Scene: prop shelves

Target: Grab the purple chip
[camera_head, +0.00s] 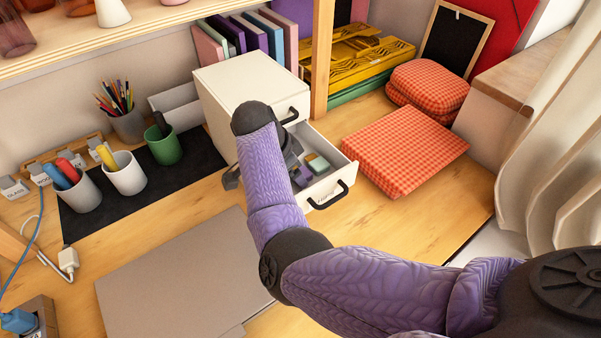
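A small purple piece (304,174), which may be the purple chip, lies in the open lower drawer (335,186) of the white cabinet (246,79). Beside it are small green, yellow and bluish pieces (318,164). My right arm comes in from the lower right. My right gripper (291,152) is at the left side of the drawer, mostly hidden behind my purple forearm. Dark parts of it show on both sides of the forearm. I cannot see its fingertips or whether it holds anything. My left gripper is not in view.
Cups of markers and a green cup (165,147) stand on a black mat (100,207) at the left. A wooden post (322,60) rises behind the cabinet. A grey board (170,285) lies in front.

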